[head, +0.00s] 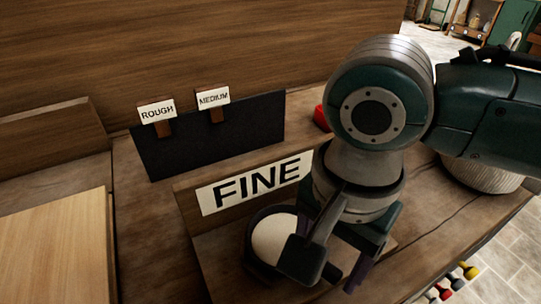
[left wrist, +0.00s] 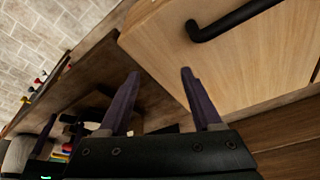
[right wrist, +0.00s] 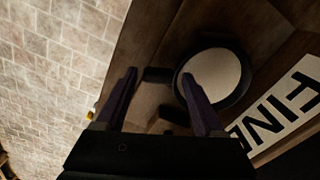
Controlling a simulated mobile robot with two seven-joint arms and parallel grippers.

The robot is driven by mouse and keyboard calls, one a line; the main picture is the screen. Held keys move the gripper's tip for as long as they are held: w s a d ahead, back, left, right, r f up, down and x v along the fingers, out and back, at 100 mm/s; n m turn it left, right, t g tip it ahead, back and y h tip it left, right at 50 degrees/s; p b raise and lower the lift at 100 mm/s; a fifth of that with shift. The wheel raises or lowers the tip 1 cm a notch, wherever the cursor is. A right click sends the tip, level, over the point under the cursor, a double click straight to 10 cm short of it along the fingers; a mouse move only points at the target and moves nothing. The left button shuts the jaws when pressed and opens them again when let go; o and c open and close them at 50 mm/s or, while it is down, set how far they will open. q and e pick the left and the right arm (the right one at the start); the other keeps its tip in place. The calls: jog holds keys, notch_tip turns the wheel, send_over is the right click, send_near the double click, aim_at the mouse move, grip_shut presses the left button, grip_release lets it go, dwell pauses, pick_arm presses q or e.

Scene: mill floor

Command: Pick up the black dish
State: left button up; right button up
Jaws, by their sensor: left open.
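The black dish (head: 252,258) is round with a dark rim and a cream-coloured inside. It sits on the wooden surface in front of the sign FINE (head: 257,183), partly hidden by my right gripper in the head view. In the right wrist view the dish (right wrist: 246,80) lies beyond my right gripper (right wrist: 160,74), whose fingers are apart; one fingertip overlaps the dish's edge, and contact cannot be told. My left gripper (left wrist: 160,73) is open and empty, seen only in its own wrist view, in front of a pale wooden panel with a black handle (left wrist: 235,20).
A dark upright board (head: 215,140) with signs ROUGH (head: 156,111) and MEDIUM (head: 213,98) stands behind. A red object (head: 321,118) is partly hidden by my right arm. A pale wooden board (head: 60,245) lies at left. Tiled floor lies beyond the bench edge.

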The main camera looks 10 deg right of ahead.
grip_shut()
dwell(0.3)
dwell(0.3)
